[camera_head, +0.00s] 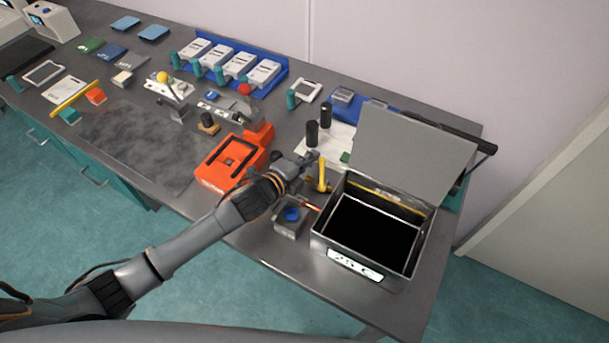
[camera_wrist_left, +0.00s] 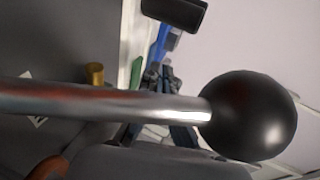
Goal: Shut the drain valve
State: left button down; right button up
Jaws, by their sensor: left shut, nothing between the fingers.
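The drain valve, with a yellow lever handle (camera_head: 322,174), stands at the left side of an open metal box (camera_head: 342,257). The lever points upward, slightly tilted. My left gripper (camera_head: 311,157) is shut and empty, with its tips close to the upper end of the lever; I cannot tell whether they touch. In the left wrist view the dark fingers (camera_wrist_left: 165,88) are partly hidden behind a shiny rod with a black ball (camera_wrist_left: 248,115). A brass-coloured cylinder (camera_wrist_left: 95,74) shows beside them. My right gripper is not in view.
The box's grey lid (camera_head: 412,150) stands open behind it. A small grey container with a blue piece (camera_head: 291,215) sits below my wrist. An orange device (camera_head: 232,162) is left of my gripper, and black upright cylinders (camera_head: 312,133) stand behind it.

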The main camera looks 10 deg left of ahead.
pick_arm(q)
jog(key=shift+s+d, duration=0.35)
jog(key=shift+s, duration=0.15)
jog(key=shift+s+d, duration=0.15)
jog(key=shift+s, duration=0.1)
jog(key=shift+s+a, duration=0.1)
jog(key=shift+a, duration=0.1)
jog(key=v, duration=1.1)
jog(key=shift+s+r, duration=0.2)
jog(key=shift+s, duration=0.1)
jog(key=shift+a, duration=0.1)
